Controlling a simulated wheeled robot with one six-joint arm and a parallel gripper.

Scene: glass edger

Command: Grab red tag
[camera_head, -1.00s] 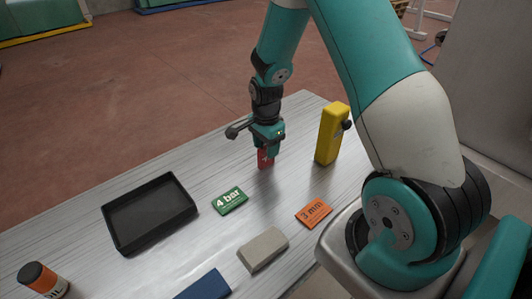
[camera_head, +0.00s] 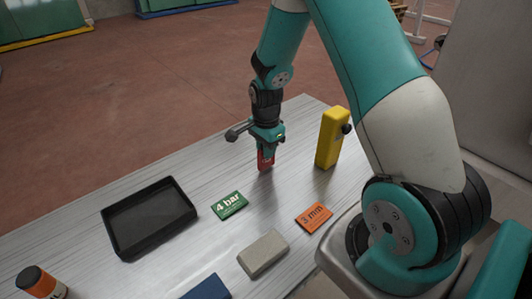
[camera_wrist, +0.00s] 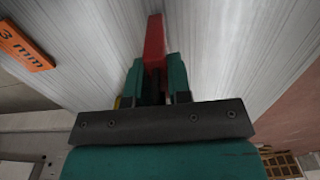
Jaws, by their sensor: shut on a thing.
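The red tag (camera_head: 265,162) is in my gripper (camera_head: 266,151), near the far edge of the table in the head view. My gripper is shut on it, and the tag points down below the fingers. Whether the tag's lower end touches the table I cannot tell. In the wrist view the red tag (camera_wrist: 154,42) stands out between the two teal fingers of my gripper (camera_wrist: 157,75). The fingers hide part of the tag.
A green "4 bar" tag (camera_head: 229,206) and an orange "3 mm" tag (camera_head: 314,217) lie nearby. A yellow block-shaped device (camera_head: 331,138) stands to the right. A black tray (camera_head: 109,222), grey block (camera_head: 263,254), blue object (camera_head: 208,288) and orange-black bottle (camera_head: 40,283) are on the table (camera_head: 160,165).

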